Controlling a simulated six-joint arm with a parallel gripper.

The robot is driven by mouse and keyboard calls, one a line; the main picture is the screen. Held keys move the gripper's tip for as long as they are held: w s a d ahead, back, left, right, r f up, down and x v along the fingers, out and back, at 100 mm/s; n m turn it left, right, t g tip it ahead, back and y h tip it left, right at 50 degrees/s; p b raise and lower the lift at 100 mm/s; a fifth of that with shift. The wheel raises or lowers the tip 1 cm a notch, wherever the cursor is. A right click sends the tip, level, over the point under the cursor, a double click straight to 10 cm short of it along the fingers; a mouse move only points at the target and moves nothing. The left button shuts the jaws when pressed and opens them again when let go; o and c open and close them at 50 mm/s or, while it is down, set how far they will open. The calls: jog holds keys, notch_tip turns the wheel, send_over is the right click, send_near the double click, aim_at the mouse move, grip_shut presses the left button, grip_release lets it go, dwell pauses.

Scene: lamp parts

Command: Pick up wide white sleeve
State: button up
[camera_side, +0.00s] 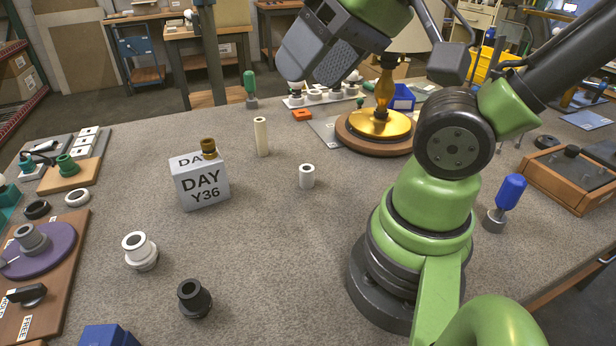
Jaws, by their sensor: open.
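A short, wide white sleeve (307,177) stands upright on the grey table near the middle, with its dark bore facing up. Nothing touches it. My gripper (306,68) is in the upper middle of the view, raised above the table and apart from the sleeve. It is open, and I see nothing held in it. A taller, narrower cream tube (262,138) stands upright behind and to the left of the sleeve. A white flanged collar (140,252) stands at the front left.
A black flanged collar (194,299) is at the front. A brass lamp on a wooden base (378,135) stands behind right. The table around the sleeve is clear.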

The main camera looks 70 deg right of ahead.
jog(key=shift+o, duration=1)
jog(key=n+g+h, duration=0.2)
jog(key=n+g, duration=0.2)
jog(key=g, duration=0.3)
send_over(307, 168)
jog(key=a, duration=0.1)
notch_tip(307, 168, down, 18)
jog(key=shift+n, duration=0.5)
jog(key=f, duration=0.6)
jog(key=shift+d+f, duration=0.35)
jog(key=shift+d, duration=0.05)
jog(key=shift+d+f, duration=0.1)
jog(key=shift+f, duration=2.7)
